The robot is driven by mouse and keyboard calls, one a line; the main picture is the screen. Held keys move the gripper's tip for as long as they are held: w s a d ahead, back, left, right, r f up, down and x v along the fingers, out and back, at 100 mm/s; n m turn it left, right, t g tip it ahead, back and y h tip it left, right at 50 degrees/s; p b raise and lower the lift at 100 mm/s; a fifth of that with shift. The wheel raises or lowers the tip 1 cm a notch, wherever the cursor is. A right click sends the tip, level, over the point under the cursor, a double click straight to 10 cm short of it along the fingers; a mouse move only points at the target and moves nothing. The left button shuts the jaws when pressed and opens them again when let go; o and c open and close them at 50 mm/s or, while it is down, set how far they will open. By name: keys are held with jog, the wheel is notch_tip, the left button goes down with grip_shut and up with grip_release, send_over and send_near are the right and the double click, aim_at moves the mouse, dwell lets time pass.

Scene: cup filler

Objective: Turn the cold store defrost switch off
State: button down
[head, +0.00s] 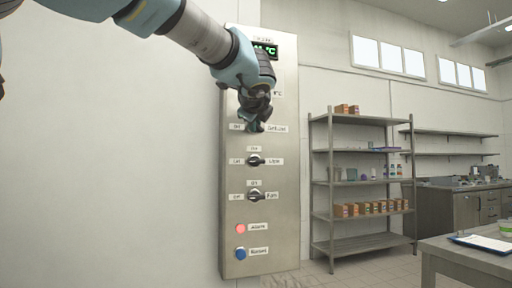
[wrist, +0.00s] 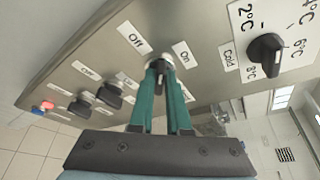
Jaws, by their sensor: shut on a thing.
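The steel control panel (head: 290,180) is fixed upright on the wall. My gripper (head: 256,122) reaches down in front of its upper part. It is shut on the defrost switch (head: 254,128), whose row carries an "Off" label on the left and a defrost label (head: 276,128) on the right. In the wrist view, the gripper's green fingers (wrist: 160,68) meet at this switch, between the "Off" label (wrist: 131,40) and the "On" label (wrist: 185,55). The fingers hide most of the knob, so its exact angle cannot be told.
Below are two more black rotary switches (head: 255,161) (head: 255,196), a red alarm lamp (head: 240,229) and a blue button (head: 240,254). A black temperature dial (wrist: 266,56) is close by. Metal shelving (head: 360,180) and a table (head: 460,258) stand to the right.

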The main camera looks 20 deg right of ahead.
jog(key=n+b, duration=0.2)
jog(key=b, duration=0.3)
jog(key=n+t+h+b, duration=0.1)
jog(key=n+b, duration=0.1)
jog(key=b, duration=0.3)
jog(key=f+n+h+b, duration=0.1)
jog(key=n+b, duration=0.1)
jog(key=b, duration=0.2)
jog(key=shift+a+f+t+b, duration=0.1)
jog(key=shift+a+t+b, duration=0.05)
jog(key=shift+t+b, duration=0.25)
jog(key=shift+b, duration=0.3)
jog(key=shift+r, duration=0.2)
jog(key=c, duration=0.9)
grip_release()
jog(key=shift+h, duration=0.3)
